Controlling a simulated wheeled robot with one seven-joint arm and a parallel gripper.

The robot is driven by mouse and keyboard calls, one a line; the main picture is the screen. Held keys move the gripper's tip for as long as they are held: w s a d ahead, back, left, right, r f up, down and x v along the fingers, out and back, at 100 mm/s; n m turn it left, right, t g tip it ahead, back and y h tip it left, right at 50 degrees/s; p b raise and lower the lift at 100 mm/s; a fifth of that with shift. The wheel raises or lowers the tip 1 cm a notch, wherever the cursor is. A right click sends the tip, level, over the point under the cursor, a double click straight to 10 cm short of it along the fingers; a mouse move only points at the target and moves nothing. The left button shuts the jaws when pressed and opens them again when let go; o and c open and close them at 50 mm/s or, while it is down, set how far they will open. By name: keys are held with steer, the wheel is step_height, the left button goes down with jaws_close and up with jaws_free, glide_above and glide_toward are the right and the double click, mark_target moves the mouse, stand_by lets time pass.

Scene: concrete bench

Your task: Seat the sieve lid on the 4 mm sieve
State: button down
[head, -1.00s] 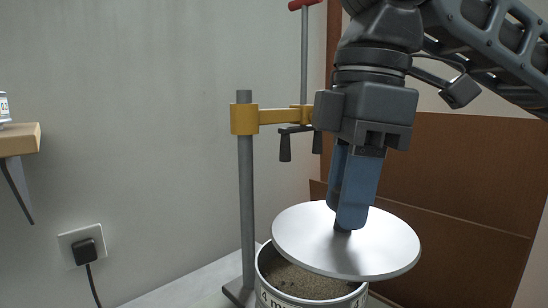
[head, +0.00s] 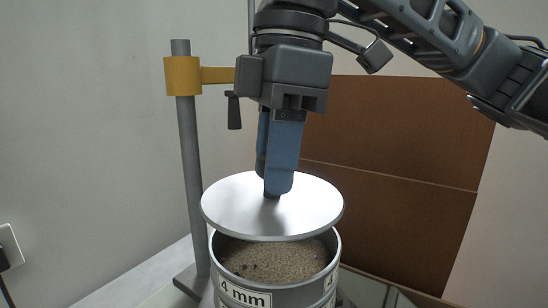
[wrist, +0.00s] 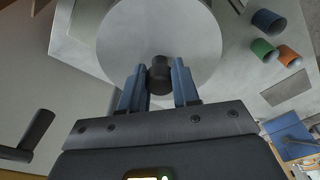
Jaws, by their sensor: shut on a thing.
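The sieve lid (head: 308,212) is a flat silver disc with a dark knob; it also shows in the wrist view (wrist: 165,25). My gripper (head: 278,188) is shut on the knob, and its blue fingers show on both sides of the knob in the wrist view (wrist: 159,82). The lid hangs nearly level above the 4 mm sieve (head: 290,295), with a gap between them at the front. The sieve is a round metal ring with a "4 mm" label, holding grainy brown material. The lid hides the sieve's back rim.
A grey stand post (head: 190,140) with a yellow clamp (head: 183,76) rises just left of the sieve. A brown panel (head: 400,160) stands behind at the right. Blue, green and orange cylinders (wrist: 264,48) lie at the right in the wrist view.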

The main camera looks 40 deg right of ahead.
mark_target(278, 199)
steer(key=shift+f+b, duration=1.1)
steer(key=shift+f, duration=0.6)
steer(key=shift+s+d+p, duration=0.1)
steer(key=shift+d+p, duration=0.05)
steer(key=shift+p, duration=0.25)
steer(key=shift+f, duration=0.65)
stand_by(0.3)
steer(key=c, duration=0.8)
jaws_free()
steer(key=shift+o, duration=0.2)
steer(key=shift+s+d+r+p, duration=0.1)
steer(key=shift+d+r+p, duration=0.05)
steer(key=shift+r, duration=1.15)
steer(key=shift+d+r+p, duration=0.1)
steer(key=shift+r+p, duration=0.1)
steer(key=shift+r, duration=1.1)
steer(key=shift+s+d+r+p, duration=0.1)
steer(key=shift+d+r+p, duration=0.05)
steer(key=shift+r, duration=1.15)
